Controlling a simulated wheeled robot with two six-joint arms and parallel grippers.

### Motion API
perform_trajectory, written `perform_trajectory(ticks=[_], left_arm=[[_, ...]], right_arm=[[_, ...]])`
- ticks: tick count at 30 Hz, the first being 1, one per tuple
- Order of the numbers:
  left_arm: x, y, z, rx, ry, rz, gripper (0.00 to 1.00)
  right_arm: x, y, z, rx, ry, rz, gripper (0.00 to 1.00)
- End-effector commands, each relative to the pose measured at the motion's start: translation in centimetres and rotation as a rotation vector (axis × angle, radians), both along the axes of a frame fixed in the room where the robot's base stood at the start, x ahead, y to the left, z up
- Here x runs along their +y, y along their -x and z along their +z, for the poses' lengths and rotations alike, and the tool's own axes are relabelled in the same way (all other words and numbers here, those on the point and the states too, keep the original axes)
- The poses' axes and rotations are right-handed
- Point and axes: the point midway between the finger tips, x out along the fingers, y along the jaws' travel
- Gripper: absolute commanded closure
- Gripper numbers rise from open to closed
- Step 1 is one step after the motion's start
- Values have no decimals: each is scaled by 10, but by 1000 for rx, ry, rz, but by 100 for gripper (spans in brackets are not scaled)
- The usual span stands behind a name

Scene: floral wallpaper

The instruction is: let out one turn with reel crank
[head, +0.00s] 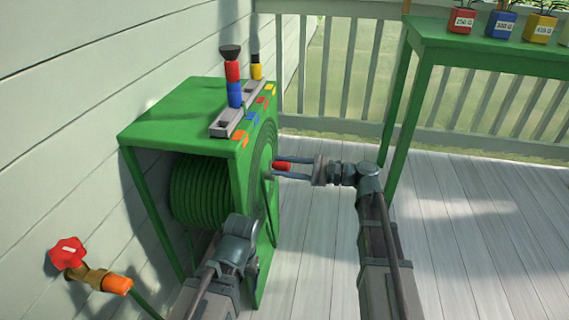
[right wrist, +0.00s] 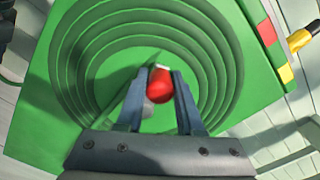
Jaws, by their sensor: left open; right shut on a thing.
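The green hose reel cabinet (head: 170,115) stands against the wall, with green hose (head: 200,190) wound on its drum. The crank's red knob (head: 283,166) sticks out from the right side of the reel. My right gripper (head: 284,168) is shut on the red knob. In the right wrist view the knob (right wrist: 160,86) sits between the two fingers, in front of the ringed green reel face (right wrist: 85,60). My left gripper (head: 251,266) is low in front of the cabinet, open and apart from the crank; its fingers are mostly hidden behind its wrist.
A red tap (head: 68,252) with an orange connector (head: 117,285) is at the lower left. Colored pieces stand in a grey rack (head: 226,123) on the cabinet. A green table (head: 480,45) with labelled pots is at the upper right. The deck at right is clear.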

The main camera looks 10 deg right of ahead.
Motion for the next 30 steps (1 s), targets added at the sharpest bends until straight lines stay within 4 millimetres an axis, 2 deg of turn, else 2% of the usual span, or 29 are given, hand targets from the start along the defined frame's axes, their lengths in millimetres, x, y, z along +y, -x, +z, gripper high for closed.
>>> perform_trajectory(ticks=[12,28,29,30], left_arm=[[0,0,-7,0,0,0,24],[0,0,-7,0,0,0,24],[0,0,-7,0,0,0,24],[0,0,-7,0,0,0,24]], right_arm=[[3,12,-7,-169,57,1,100],[4,13,-8,-190,65,1,100],[4,13,-8,-190,65,1,60],[4,13,-8,-190,65,2,53]])
